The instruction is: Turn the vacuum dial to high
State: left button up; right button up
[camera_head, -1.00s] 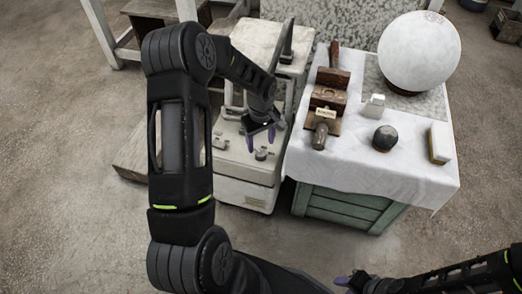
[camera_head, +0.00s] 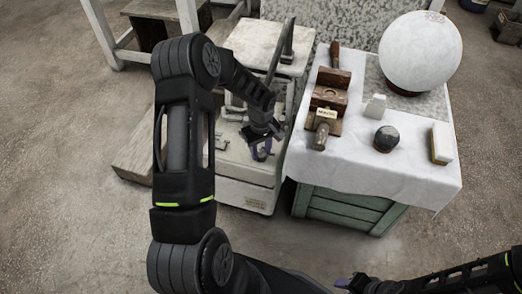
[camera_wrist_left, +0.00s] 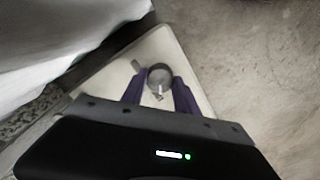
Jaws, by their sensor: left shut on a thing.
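The vacuum machine (camera_head: 245,194) is a pale boxy unit left of the cloth-covered table. Its dial (camera_wrist_left: 160,76) is a round grey knob with a light pointer mark on its lower side in the left wrist view. My left gripper (camera_head: 262,152) is down at the machine's top. In the left wrist view its purple fingers (camera_wrist_left: 159,90) lie on both sides of the dial, shut on it. The fingers hide most of the dial in the head view. My right gripper (camera_head: 345,282) shows only partly at the bottom edge, away from the machine; its jaw opening is unclear.
The table (camera_head: 425,187) on the right bears a wooden tool block (camera_head: 328,98), a white block (camera_head: 375,106), a dark round stone (camera_head: 386,138), a sponge-like block (camera_head: 441,144) and a large white sphere (camera_head: 420,52). A small tab (camera_wrist_left: 136,66) stands beside the dial.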

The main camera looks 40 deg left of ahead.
pick_arm(q)
grip_shut()
jog(key=shift+m, duration=0.3)
jog(key=m, duration=0.5)
jog(key=shift+d, duration=0.1)
jog(key=m, duration=1.1)
jog(key=shift+s+m+p, duration=0.1)
jog(key=shift+m+p, duration=0.2)
jog(key=shift+m, duration=0.1)
jog(key=m+p, duration=0.1)
jog(key=m, duration=0.5)
jog(key=shift+m, duration=0.3)
